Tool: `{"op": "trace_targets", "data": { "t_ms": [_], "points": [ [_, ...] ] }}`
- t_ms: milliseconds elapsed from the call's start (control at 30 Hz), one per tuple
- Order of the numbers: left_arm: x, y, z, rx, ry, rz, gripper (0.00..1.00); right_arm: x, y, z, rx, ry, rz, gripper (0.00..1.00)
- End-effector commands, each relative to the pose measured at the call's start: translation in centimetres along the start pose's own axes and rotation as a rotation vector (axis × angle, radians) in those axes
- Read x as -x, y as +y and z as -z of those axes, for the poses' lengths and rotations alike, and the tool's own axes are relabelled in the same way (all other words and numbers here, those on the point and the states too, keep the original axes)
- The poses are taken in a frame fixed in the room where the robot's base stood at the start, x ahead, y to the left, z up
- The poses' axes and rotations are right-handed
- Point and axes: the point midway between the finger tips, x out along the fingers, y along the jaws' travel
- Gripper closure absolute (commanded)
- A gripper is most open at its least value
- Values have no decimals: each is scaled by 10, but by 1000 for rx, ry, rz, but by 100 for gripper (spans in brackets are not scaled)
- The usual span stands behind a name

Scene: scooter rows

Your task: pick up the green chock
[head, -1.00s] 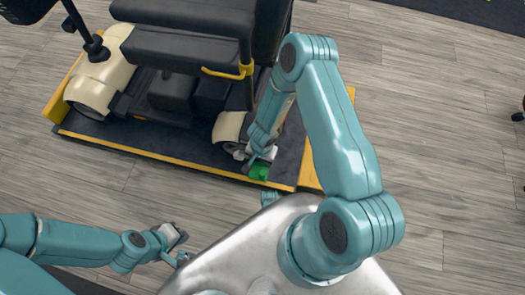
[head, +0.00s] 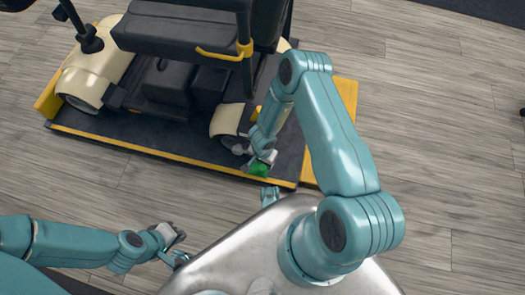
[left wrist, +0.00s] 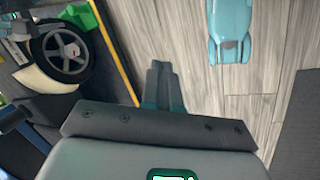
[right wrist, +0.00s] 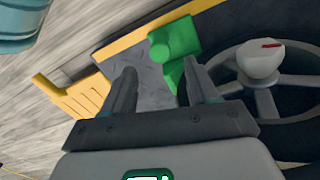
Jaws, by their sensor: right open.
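The green chock (head: 259,169) lies on the dark platform by the scooter's wheel, near the yellow edge strip. In the right wrist view the chock (right wrist: 176,40) shows beyond my right gripper's fingertips, mostly toward the right finger, which hides part of it. My right gripper (right wrist: 160,78) is open, with nothing visibly clamped between its fingers. In the head view my right gripper (head: 264,157) partly covers the chock. My left gripper (left wrist: 164,70) has its fingers together, empty, over the floor. The chock also shows at the top of the left wrist view (left wrist: 84,20).
The cream and black scooter (head: 185,75) stands on the dark platform (head: 195,146). Its wheel (right wrist: 285,85) is close to my right gripper's right finger. A yellow ramp piece (head: 345,95) is at the platform's right end. Wooden floor (head: 430,120) to the right is clear.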

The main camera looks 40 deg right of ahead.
Motion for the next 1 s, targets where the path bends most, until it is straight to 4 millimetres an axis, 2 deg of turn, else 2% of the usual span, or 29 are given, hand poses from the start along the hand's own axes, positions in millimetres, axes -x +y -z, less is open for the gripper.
{"op": "trace_targets", "data": {
  "t_ms": [33,200,433,600,933,967,1000],
  "points": [
    [-8,-4,2,4,4,0,100,-16,0,0,-1,-1,-1,42],
    [-20,-10,5,13,13,1,100,-50,0,0,0,-1,0,42],
    [-32,-17,9,21,24,2,100,-85,0,0,-1,0,0,42],
    [-36,-19,12,23,32,3,100,-97,0,0,0,0,0,42],
    [-35,-19,12,23,34,3,100,-98,0,0,0,0,0,42],
    [-35,-19,12,23,34,3,100,-98,0,0,0,0,0,45],
    [-35,-19,12,23,34,3,100,-98,0,0,0,0,0,58]
  ]
}}
